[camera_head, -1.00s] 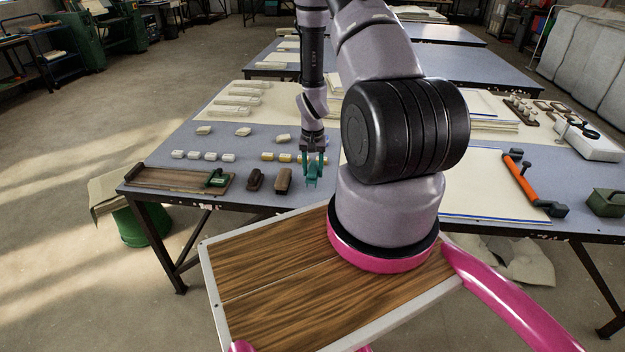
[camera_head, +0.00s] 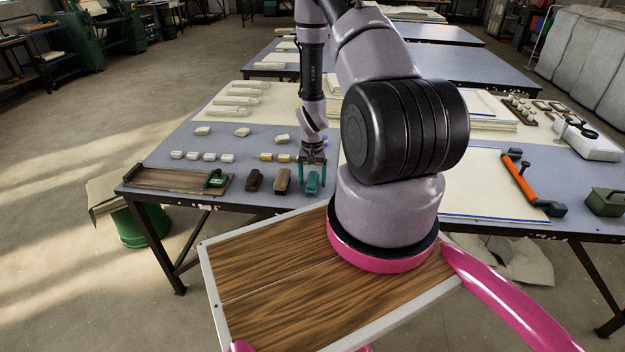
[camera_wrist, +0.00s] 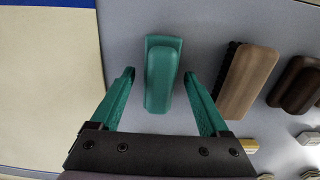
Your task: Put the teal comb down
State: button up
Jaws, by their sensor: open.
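The teal comb (camera_head: 312,183) lies on the grey table (camera_head: 262,140) near its front edge, at the right end of a short row. In the wrist view the comb (camera_wrist: 162,75) lies between and ahead of the two teal fingers, with a gap on each side. My gripper (camera_head: 312,172) is open over it, and its fingers (camera_wrist: 160,85) touch nothing that I can see. My arm hides part of the table to the right of the comb.
A tan brush (camera_head: 281,181) and a dark brush (camera_head: 254,180) stand left of the comb. Further left is a wooden board (camera_head: 165,179) with a green-handled tool (camera_head: 215,179). In the wrist view, a cream sheet with a blue edge (camera_wrist: 50,90) lies to the left.

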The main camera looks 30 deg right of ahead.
notch_tip(320, 180, up, 12)
jog(key=shift+r, duration=0.25)
notch_tip(320, 180, up, 13)
jog(key=t, duration=0.2)
send_over(312, 177)
jog(key=w+a, duration=0.2)
jog(key=a, duration=0.1)
jog(key=s+a+r+n+t, duration=0.1)
jog(key=s+a+r, duration=0.1)
jog(key=r, duration=0.4)
jog(key=s+a+r, duration=0.1)
jog(key=s+r, duration=0.1)
jog(key=r, duration=0.5)
jog(key=s+a+r+t+y, duration=0.1)
jog(key=s+a+r+t, duration=0.1)
jog(key=s+r, duration=0.6)
jog(key=s+a+r+n+t+y, duration=0.1)
jog(key=s+a+r+t, duration=0.1)
jog(key=s+a+r, duration=0.3)
jog(key=s+r, duration=0.4)
jog(key=shift+s+r+n, duration=0.3)
jog(key=shift+s, duration=0.05)
